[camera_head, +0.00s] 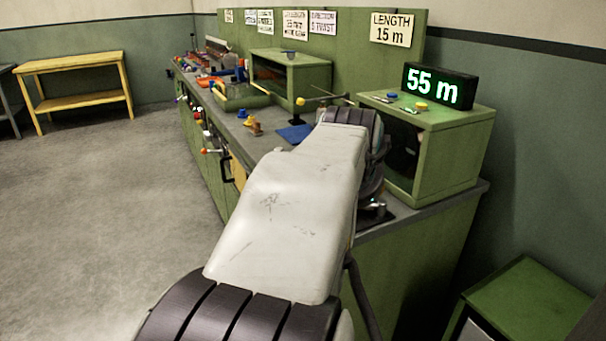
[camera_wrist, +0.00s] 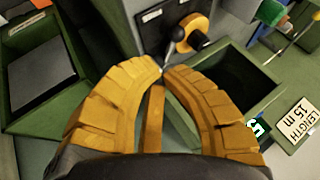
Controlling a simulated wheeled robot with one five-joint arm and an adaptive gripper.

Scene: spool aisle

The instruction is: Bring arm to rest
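My arm reaches forward over the long green workbench (camera_head: 222,130) in the head view and hides my gripper there. In the wrist view my gripper's (camera_wrist: 161,70) two ribbed yellow fingers curve in until their tips almost meet, with only a narrow gap. A thin grey lever (camera_wrist: 171,50) beside a yellow-orange round part (camera_wrist: 194,30) shows just beyond the tips. I cannot tell whether the tips touch it. I see no object clearly held.
A green box (camera_head: 455,150) with a lit "55 m" display (camera_head: 440,86) stands right of my arm. A "LENGTH 15 m" sign (camera_head: 391,29) hangs behind. A low green cabinet (camera_head: 525,305) is at lower right. A yellow table (camera_head: 75,63) stands far left. The left floor is clear.

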